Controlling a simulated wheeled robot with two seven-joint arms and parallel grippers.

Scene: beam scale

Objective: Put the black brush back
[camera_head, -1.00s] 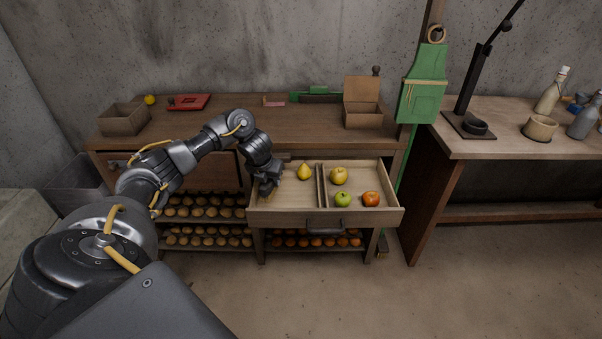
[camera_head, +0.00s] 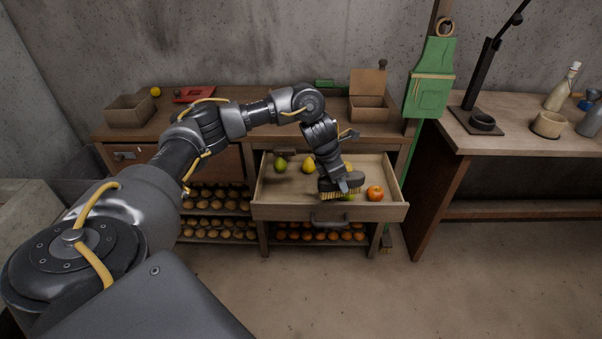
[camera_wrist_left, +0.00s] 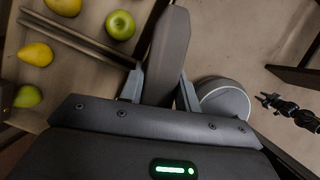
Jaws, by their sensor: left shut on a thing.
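My left gripper (camera_head: 335,174) is shut on the black brush (camera_head: 346,183), which shows pale bristles facing down in the head view. It holds the brush above the right front part of the open drawer (camera_head: 284,212). In the left wrist view the brush (camera_wrist_left: 168,55) is a dark block between the two fingers (camera_wrist_left: 160,90). In the head view the brush and gripper hide most of the drawer's divider and part of the green apple (camera_head: 349,197). A dark gripper (camera_wrist_left: 269,102), apparently my right one, is small at the right of the wrist view; its jaws are unclear.
On the bench (camera_head: 245,97) behind are an open box (camera_head: 130,111), a red tray (camera_head: 194,94) and a lidded box (camera_head: 369,108). A green apron (camera_head: 430,90) hangs at right.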

